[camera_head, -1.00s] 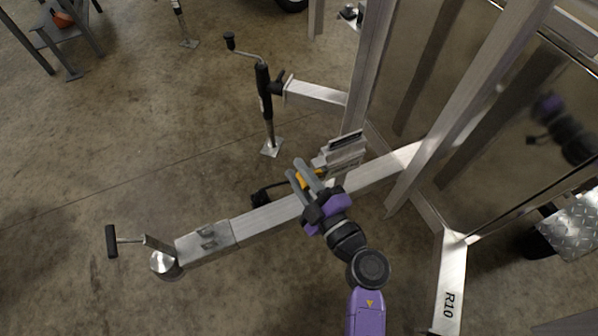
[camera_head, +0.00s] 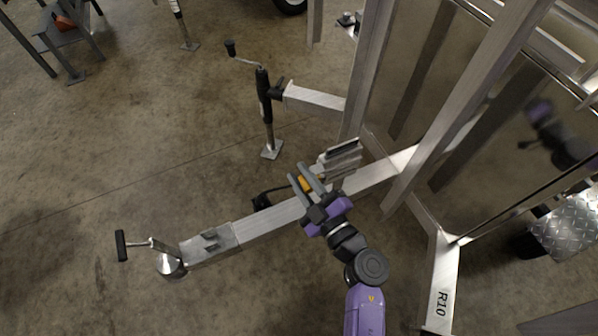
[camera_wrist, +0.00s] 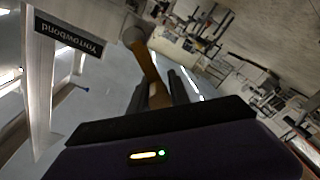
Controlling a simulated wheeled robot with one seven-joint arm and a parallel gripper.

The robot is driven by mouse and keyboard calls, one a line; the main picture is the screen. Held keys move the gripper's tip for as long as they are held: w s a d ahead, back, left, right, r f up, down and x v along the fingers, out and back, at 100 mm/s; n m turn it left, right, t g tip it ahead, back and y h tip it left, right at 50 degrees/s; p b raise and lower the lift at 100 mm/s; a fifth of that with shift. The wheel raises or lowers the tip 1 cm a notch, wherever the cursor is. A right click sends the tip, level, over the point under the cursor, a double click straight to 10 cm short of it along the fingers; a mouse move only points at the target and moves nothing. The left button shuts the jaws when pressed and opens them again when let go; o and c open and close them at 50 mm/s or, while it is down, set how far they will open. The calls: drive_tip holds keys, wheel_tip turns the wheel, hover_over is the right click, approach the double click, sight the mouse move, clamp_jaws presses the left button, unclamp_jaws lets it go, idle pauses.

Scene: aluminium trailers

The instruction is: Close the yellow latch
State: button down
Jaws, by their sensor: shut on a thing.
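The yellow latch (camera_head: 305,184) is at the metal bracket on the trailer's drawbar, and only a small part of it shows between my gripper's fingers. My gripper (camera_head: 299,174) is shut on the latch, one finger on each side. In the wrist view the latch (camera_wrist: 152,78) is a yellow-brown lever running up from between the two dark fingers (camera_wrist: 157,92) to a rounded end. Its lower part is hidden behind the gripper body.
The aluminium drawbar (camera_head: 270,220) runs below the gripper to a coupling (camera_head: 208,243) at left. A black jack with a crank (camera_head: 264,95) stands behind. Upright trailer posts (camera_head: 480,100) and a shiny panel rise at right.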

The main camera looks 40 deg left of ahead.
sight(321, 176)
drive_tip(key=shift+w+d+r+m+p, duration=0.2)
drive_tip(key=shift+w+r+m+p, duration=0.2)
drive_tip(key=shift+r+m+p, duration=0.55)
drive_tip(key=m+p, duration=0.2)
drive_tip(key=w+m+p, duration=0.1)
drive_tip(key=shift+w+d+r+y, duration=0.1)
drive_tip(key=shift+d+r+y, duration=0.1)
drive_tip(key=shift+d+y, duration=0.1)
drive_tip(key=m+p, duration=0.1)
drive_tip(key=w+m+p, duration=0.1)
drive_tip(key=shift+w+d+r+m+t, duration=0.15)
drive_tip(key=shift+d+m+t, duration=0.1)
drive_tip(key=shift+m+t, duration=0.15)
drive_tip(key=shift+w+d+m+t+p, duration=0.2)
drive_tip(key=shift+w+m+p, duration=0.2)
drive_tip(key=shift+m, duration=0.45)
drive_tip(key=shift+w+d+m+t+p, duration=0.1)
drive_tip(key=shift+w+m+t+p, duration=0.25)
drive_tip(key=shift+m, duration=0.45)
drive_tip(key=shift+w, duration=0.1)
drive_tip(key=c, duration=1.2)
unclamp_jaws()
drive_tip(key=shift+c, duration=0.2)
drive_tip(key=r+p+v, duration=0.1)
drive_tip(key=v, duration=0.6)
drive_tip(key=shift+d+f, duration=0.4)
drive_tip(key=shift+f, duration=0.1)
